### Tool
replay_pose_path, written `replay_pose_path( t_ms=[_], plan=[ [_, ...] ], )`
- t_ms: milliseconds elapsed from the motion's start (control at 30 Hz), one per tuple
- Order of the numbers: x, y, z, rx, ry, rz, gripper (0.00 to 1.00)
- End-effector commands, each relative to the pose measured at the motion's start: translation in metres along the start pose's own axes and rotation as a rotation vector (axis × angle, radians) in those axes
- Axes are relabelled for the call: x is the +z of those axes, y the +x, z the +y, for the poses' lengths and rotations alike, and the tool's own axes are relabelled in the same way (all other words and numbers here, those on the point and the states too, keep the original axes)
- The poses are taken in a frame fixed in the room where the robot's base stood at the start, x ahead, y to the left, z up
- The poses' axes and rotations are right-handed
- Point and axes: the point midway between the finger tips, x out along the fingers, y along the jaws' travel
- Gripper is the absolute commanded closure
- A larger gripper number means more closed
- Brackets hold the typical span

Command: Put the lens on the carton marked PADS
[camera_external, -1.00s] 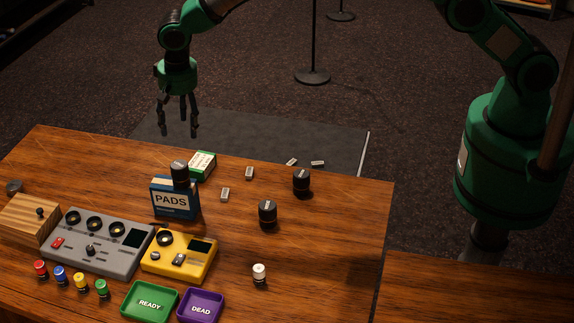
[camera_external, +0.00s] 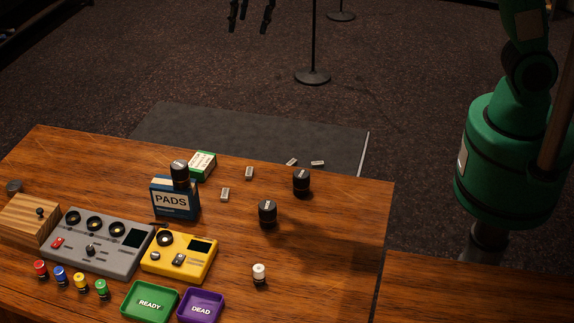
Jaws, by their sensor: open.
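A blue carton marked PADS (camera_external: 174,201) stands upright on the wooden table, left of centre. A black ribbed cylinder with a light mark on top (camera_external: 180,174), which I take as the lens, stands upright on the carton's top. Two similar black cylinders stand on the table to the right, one at centre (camera_external: 267,213) and one farther back (camera_external: 301,183). My gripper (camera_external: 251,18) is at the top edge of the picture, open and empty, well away from the carton; only its fingers show.
A green-and-white box (camera_external: 201,166) stands just behind the carton. Small grey blocks (camera_external: 249,173) lie to the right. A grey mixer (camera_external: 92,243), a yellow device (camera_external: 178,257), a green READY tray (camera_external: 150,302) and a purple DEAD tray (camera_external: 201,307) fill the front. The table's right part is clear.

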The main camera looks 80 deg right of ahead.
Motion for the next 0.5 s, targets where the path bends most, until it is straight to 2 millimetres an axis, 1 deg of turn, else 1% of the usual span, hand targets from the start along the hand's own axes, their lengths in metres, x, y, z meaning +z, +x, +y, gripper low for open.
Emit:
replay_pose_path(
  t_ms=[33, 200, 367, 500],
  plan=[
    [0.005, -0.014, 0.01, -0.006, -0.012, 0.007, 0.41],
    [0.023, -0.051, 0.042, -0.023, -0.062, 0.027, 0.41],
    [0.043, -0.082, 0.073, -0.037, -0.108, 0.047, 0.41],
    [0.064, -0.105, 0.1, -0.048, -0.149, 0.064, 0.41]
  ],
)
